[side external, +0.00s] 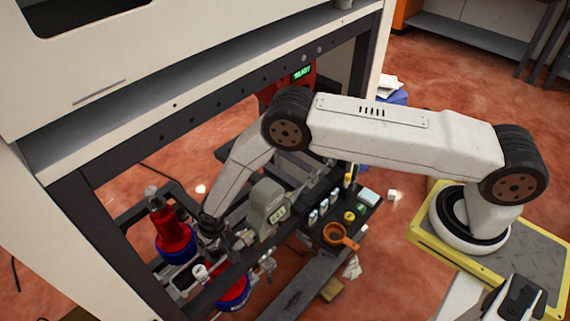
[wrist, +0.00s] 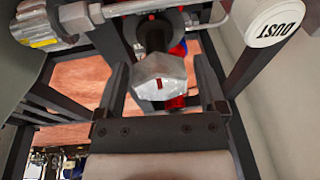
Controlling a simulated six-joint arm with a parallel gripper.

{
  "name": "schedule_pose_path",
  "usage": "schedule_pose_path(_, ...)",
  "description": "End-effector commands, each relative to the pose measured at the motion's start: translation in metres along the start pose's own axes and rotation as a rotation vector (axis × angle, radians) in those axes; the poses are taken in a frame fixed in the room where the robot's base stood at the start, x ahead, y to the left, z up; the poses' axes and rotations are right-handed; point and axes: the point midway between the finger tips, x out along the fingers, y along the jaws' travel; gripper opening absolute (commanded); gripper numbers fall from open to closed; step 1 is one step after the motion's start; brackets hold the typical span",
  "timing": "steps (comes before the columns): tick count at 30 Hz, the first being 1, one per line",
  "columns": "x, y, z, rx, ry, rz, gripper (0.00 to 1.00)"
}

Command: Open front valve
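In the wrist view a silver hexagonal valve knob (wrist: 160,82) with a short red mark faces the camera, on a dark stem. My gripper (wrist: 160,66) is open, with one dark finger to the left and one to the right of the knob. Narrow gaps show between the fingers and the knob; I cannot tell whether the fingertips reach its depth. In the side view my gripper (side external: 212,238) is low at the pipework under the white cabinet, and the knob is hidden there.
A white cap marked DUST (wrist: 275,20) is at the upper right, close to the right finger. A metal fitting with pipes (wrist: 45,22) is at the upper left. A red bottle (side external: 172,232) stands left of my gripper. A black tray (side external: 345,215) with small items and an orange pan (side external: 340,237) lies to the right.

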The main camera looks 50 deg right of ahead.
Motion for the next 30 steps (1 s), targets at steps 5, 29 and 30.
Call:
schedule_pose_path(5, -0.0002, 0.0, 0.0, 0.0, 0.0, 0.0, 0.29)
schedule_pose_path(29, -0.0003, 0.0002, 0.0001, -0.212, -0.017, -0.04, 0.02)
schedule_pose_path(30, -0.0003, 0.0003, 0.0001, -0.229, -0.018, -0.043, 0.02)
